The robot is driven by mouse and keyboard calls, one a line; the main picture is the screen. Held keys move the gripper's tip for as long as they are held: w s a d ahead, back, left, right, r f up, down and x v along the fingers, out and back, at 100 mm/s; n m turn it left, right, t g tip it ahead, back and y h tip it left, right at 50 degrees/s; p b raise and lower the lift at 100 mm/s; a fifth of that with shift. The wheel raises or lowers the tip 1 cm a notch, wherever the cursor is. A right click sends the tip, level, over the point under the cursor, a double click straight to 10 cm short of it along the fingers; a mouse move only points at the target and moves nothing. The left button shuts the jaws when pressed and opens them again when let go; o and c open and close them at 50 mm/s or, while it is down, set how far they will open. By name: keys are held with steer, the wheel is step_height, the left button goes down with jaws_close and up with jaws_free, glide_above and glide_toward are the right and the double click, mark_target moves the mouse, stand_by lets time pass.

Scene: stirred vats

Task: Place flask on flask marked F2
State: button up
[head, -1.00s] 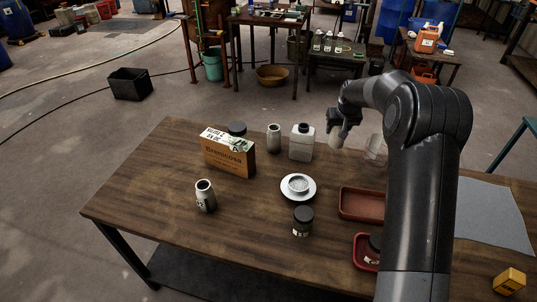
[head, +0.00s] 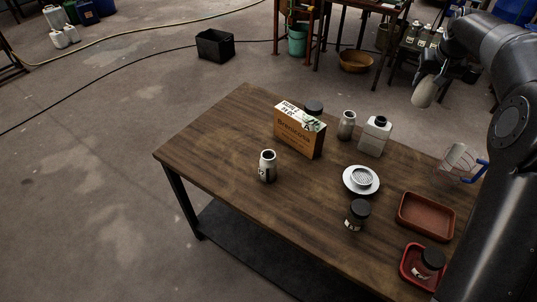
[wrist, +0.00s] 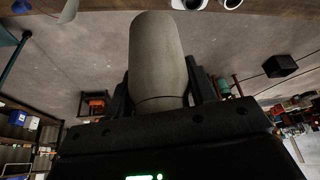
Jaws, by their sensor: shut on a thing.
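My gripper (head: 433,78) is shut on a pale grey flask (head: 424,92), held in the air beyond the table's far right side. In the wrist view the held flask (wrist: 158,60) sits between the fingers. Two similar flasks with dark open tops stand upright on the wooden table (head: 225,135). One flask (head: 267,169) stands towards the front left and bears a dark mark too small to read. The other flask (head: 346,127) stands at the back beside a square bottle; I see no readable mark on it. My gripper is apart from both.
An orange-brown box (head: 298,133) stands between the two flasks. A square white bottle (head: 374,138), a white dish (head: 361,181), a dark-lidded jar (head: 357,216) and red trays (head: 425,217) occupy the right part. The table's left end is clear.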

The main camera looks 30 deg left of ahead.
steer(key=s+a+n, duration=0.1)
steer(key=s+a, duration=0.6)
steer(key=a, duration=0.3)
steer(key=n+y, duration=0.1)
steer(key=n, duration=0.1)
glide_above(268, 153)
steer(key=shift+f, duration=8.15)
steer(key=shift+d+f, duration=0.1)
steer(key=o, duration=1)
steer(key=shift+o, duration=0.2)
